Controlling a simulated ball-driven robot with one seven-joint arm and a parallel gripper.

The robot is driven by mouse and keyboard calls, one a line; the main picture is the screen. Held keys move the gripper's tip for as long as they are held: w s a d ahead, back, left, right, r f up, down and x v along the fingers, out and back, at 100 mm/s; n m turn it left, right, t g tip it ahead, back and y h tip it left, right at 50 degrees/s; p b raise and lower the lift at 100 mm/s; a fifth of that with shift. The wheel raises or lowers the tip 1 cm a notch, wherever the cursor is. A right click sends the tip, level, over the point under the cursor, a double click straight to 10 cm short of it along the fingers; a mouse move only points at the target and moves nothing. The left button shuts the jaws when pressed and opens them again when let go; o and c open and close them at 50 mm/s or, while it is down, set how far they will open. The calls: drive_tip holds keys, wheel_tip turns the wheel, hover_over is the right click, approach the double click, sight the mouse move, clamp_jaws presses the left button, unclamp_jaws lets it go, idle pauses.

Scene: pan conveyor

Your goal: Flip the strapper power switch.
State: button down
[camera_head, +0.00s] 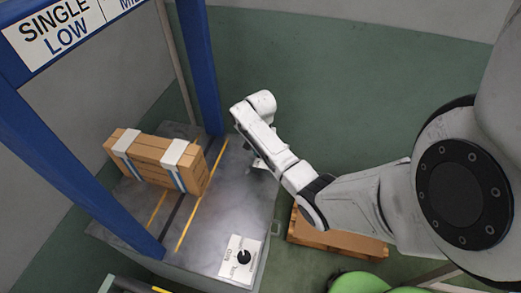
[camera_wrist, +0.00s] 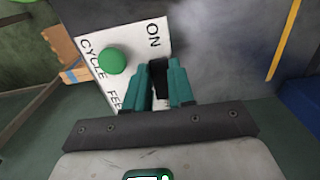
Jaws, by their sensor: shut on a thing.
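In the wrist view, a white panel (camera_wrist: 134,36) carries the label ON and the words CYCLE FEED beside a round green button (camera_wrist: 112,61). A black switch (camera_wrist: 158,80) stands by the panel's edge below the word ON. My gripper (camera_wrist: 165,68) has its teal fingers on either side of the switch and is shut on it. Which way the switch is set cannot be told. In the head view, my gripper (camera_head: 259,163) is at the right edge of the grey strapper table (camera_head: 235,205); that panel and the switch are hidden there.
A strapped stack of brown boxes (camera_head: 158,160) lies on the table under the blue frame (camera_head: 200,65). A white dial panel with a black knob (camera_head: 243,257) is at the near corner. A wooden pallet (camera_head: 335,238) is on the floor. The green floor behind is clear.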

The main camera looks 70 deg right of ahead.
drive_tip(key=shift+d+r+y+p, duration=0.25)
drive_tip(key=shift+y+p, duration=0.1)
drive_tip(key=shift+y, duration=0.25)
drive_tip(key=y, duration=0.1)
drive_tip(key=y+b, duration=0.1)
drive_tip(key=shift+w+d+f+y, duration=0.1)
drive_tip(key=shift+d+f+y, duration=0.2)
drive_tip(key=shift+y, duration=0.1)
drive_tip(key=shift+r+y+b, duration=0.2)
drive_tip(key=shift+y+b, duration=0.3)
drive_tip(key=shift+b, duration=0.05)
drive_tip(key=c, duration=1.2)
unclamp_jaws()
drive_tip(key=shift+d, duration=0.1)
drive_tip(key=shift+c, duration=0.2)
drive_tip(key=p+v, duration=0.2)
drive_tip(key=v, duration=0.8)
drive_tip(key=shift+w+r, duration=0.15)
drive_tip(key=shift+r, duration=0.2)
